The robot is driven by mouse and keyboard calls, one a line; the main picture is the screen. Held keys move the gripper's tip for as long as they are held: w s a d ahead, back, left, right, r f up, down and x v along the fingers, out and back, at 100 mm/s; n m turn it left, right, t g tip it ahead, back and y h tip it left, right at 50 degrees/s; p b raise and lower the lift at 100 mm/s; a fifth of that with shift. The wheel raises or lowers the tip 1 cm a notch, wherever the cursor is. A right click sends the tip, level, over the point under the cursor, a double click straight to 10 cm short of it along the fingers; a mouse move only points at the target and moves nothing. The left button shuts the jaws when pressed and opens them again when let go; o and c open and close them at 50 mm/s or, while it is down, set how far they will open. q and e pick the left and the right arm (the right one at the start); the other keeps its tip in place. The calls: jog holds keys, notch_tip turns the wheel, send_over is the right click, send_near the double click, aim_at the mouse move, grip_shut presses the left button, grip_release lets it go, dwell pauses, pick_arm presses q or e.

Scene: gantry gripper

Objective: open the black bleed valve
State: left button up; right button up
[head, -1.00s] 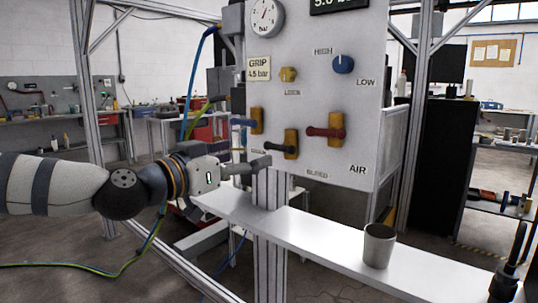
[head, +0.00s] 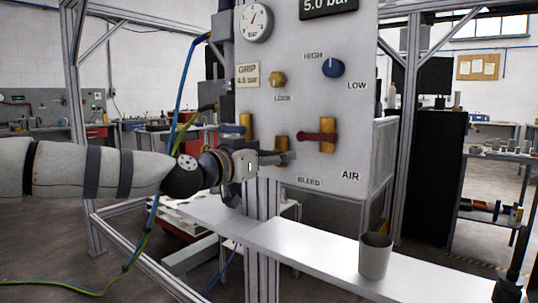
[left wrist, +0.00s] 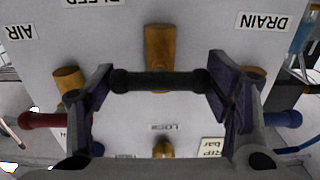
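The black bleed valve's handle (left wrist: 160,82) lies level across the left wrist view, in front of its brass body (left wrist: 159,45). In the head view, the brass body (head: 281,144) shows above the BLEED label, and my gripper covers most of the handle. My left gripper (head: 284,158) is at the valve. In the left wrist view, its fingers (left wrist: 162,88) are apart, one beyond each end of the handle, very close to it. I cannot tell whether they touch it. A dark part at the head view's lower right edge seems to be my right gripper (head: 512,275); its fingers are unclear.
A red-handled valve (head: 318,137) is just right of the bleed valve, and a blue-handled valve (head: 234,129) is to its left. A yellow knob (head: 278,79) and a blue knob (head: 333,67) sit higher on the panel. A grey cup (head: 375,256) stands on the shelf (head: 300,248).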

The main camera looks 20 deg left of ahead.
pick_arm(q)
jog(key=shift+c, duration=0.8)
jog(key=shift+n, duration=0.3)
jog(key=n, duration=0.8)
jog(key=shift+f, duration=0.15)
jog(key=n, duration=0.4)
jog(key=shift+n, duration=0.4)
jog(key=shift+n+b, duration=0.5)
jog(key=shift+n, duration=1.7)
pick_arm(e)
jog(key=shift+s+f, duration=0.35)
jog(key=shift+f, duration=0.1)
